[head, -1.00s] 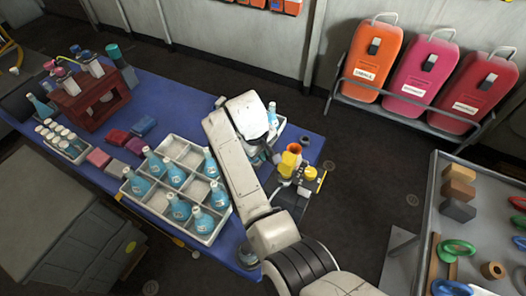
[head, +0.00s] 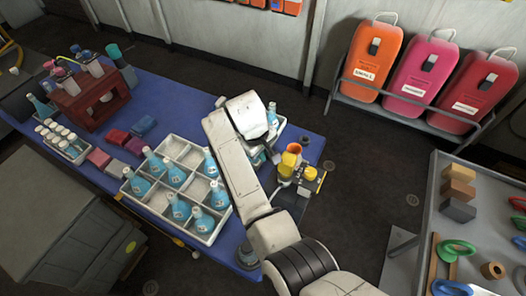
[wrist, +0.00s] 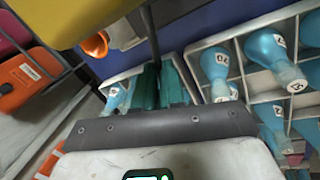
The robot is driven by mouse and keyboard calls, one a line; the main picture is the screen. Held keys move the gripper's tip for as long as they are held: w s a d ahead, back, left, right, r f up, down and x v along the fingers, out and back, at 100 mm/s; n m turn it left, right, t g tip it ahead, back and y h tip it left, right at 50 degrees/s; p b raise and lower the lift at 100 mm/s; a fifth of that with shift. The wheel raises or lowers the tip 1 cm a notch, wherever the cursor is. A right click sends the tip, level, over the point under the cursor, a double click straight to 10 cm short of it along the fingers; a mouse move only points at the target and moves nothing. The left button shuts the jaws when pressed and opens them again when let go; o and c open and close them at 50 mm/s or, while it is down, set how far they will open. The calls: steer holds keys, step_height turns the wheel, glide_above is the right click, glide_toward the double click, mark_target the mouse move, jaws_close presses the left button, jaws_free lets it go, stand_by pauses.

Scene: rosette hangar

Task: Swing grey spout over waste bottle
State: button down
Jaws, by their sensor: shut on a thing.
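In the wrist view my gripper (wrist: 160,86) has its green fingers closed around a thin dark grey bar (wrist: 152,34), which looks like the grey spout. Its lower end is hidden between the fingers. An orange funnel-like mouth (wrist: 97,45) shows just left of the bar, apart from it; it may be the waste bottle's top, but I cannot tell. In the head view the orange mouth (head: 294,148) sits beside a yellow-topped apparatus (head: 287,166) at the table's right end.
A white divided crate (head: 150,208) with several blue flasks stands left of my arm on the blue table (head: 165,98). A large yellow part (wrist: 50,20) is close to the gripper in the wrist view. Colored canisters (head: 372,62) stand in a rack at the back right.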

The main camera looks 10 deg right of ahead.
steer(key=shift+d, duration=0.1)
steer(key=d+m+g+b, duration=0.1)
steer(key=d+m+g, duration=0.1)
steer(key=d+m, duration=0.6)
steer(key=shift+w+d+m+g, duration=0.3)
steer(key=shift+w+m, duration=0.1)
steer(key=shift+m, duration=1.7)
steer(key=c, duration=1.2)
jaws_free()
steer(key=b+v, duration=0.1)
steer(key=v, duration=1)
steer(key=shift+b, duration=0.4)
